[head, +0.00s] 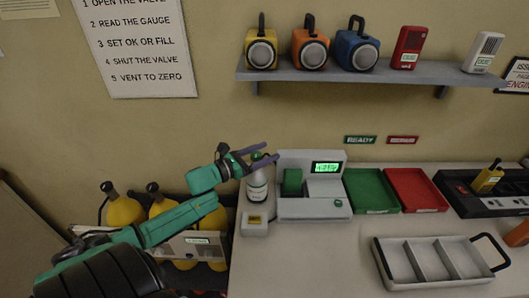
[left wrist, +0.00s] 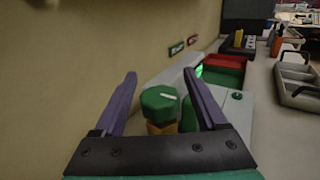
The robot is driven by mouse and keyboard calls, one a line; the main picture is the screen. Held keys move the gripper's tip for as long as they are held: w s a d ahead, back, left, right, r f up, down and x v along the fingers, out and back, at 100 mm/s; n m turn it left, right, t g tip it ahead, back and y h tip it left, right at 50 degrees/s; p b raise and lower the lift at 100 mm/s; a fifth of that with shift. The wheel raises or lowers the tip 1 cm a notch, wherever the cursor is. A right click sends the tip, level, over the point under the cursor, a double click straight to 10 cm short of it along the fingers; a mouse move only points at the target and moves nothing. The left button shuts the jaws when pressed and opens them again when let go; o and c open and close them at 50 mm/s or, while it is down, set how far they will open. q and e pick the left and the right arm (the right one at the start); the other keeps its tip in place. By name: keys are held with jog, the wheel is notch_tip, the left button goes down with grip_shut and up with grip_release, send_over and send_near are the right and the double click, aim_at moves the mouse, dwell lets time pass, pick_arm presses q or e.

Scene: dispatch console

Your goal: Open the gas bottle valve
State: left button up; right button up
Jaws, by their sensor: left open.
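The gas bottle (head: 257,188) is a small pale bottle standing at the left end of the counter, beside a grey console. Its valve knob (left wrist: 160,103) is a green, many-sided cap with a white mark on top, above an orange-brown neck. My left gripper (head: 271,151) is open, with its purple fingers at the top of the bottle. In the left wrist view the knob appears between the two fingers (left wrist: 160,73), with gaps on both sides. In the head view the fingers partly hide the knob. My right gripper is not in view.
The grey console (head: 325,208) with a lit green display stands close right of the bottle. A small grey box (head: 255,227) sits in front. Green (head: 371,191) and red (head: 412,190) trays lie farther right. Yellow bottles (head: 122,208) stand below left.

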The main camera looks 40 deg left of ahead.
pick_arm(q)
grip_shut()
